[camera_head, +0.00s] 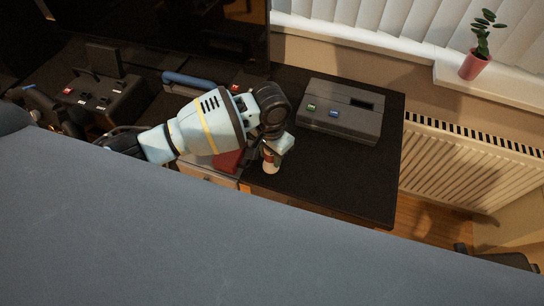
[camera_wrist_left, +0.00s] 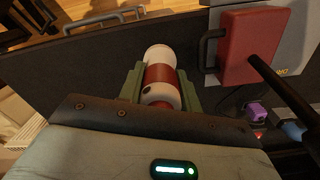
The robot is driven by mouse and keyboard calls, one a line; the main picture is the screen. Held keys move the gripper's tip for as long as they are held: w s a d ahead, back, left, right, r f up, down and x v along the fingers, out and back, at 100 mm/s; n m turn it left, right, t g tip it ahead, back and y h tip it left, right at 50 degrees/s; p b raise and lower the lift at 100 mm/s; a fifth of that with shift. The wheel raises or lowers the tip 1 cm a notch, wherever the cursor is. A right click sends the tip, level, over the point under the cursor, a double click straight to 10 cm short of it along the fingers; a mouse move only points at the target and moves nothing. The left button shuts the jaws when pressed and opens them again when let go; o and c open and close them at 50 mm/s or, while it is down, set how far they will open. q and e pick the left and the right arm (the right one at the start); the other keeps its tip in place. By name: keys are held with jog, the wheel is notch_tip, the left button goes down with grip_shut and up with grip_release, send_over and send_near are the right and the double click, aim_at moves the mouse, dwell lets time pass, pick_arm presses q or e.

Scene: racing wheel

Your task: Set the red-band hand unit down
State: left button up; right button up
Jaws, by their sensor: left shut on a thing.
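The red-band hand unit (camera_wrist_left: 159,60) is a white cylinder with a red band and a rounded white end. My left gripper (camera_wrist_left: 161,88) is shut on it, with one green finger on each side of the band. In the head view my left gripper (camera_head: 277,148) is near the front edge of the black desk (camera_head: 322,170), right of a red block. The hand unit (camera_head: 269,161) shows just below the gripper there, partly hidden by it. I cannot tell whether it touches the desk. My right gripper is not in view.
A grey box with green and blue buttons (camera_head: 341,110) stands at the desk's back right. The red block (camera_head: 229,160) is left of my gripper. A dark control box (camera_head: 100,100) is far left. The desk's right front is bare. A radiator (camera_head: 475,160) stands beyond its right edge.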

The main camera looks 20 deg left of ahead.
aim_at(271, 160)
pick_arm(q)
jog(key=shift+w, duration=0.2)
jog(key=shift+w+f, duration=0.2)
jog(key=shift+f, duration=1.5)
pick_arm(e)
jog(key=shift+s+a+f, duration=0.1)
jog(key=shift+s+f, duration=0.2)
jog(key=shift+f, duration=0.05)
pick_arm(q)
jog(key=shift+f, duration=0.15)
jog(key=o, duration=1)
jog(key=shift+o, duration=0.2)
notch_tip(271, 160, up, 12)
jog(key=shift+r+p, duration=0.15)
jog(key=shift+p, duration=0.4)
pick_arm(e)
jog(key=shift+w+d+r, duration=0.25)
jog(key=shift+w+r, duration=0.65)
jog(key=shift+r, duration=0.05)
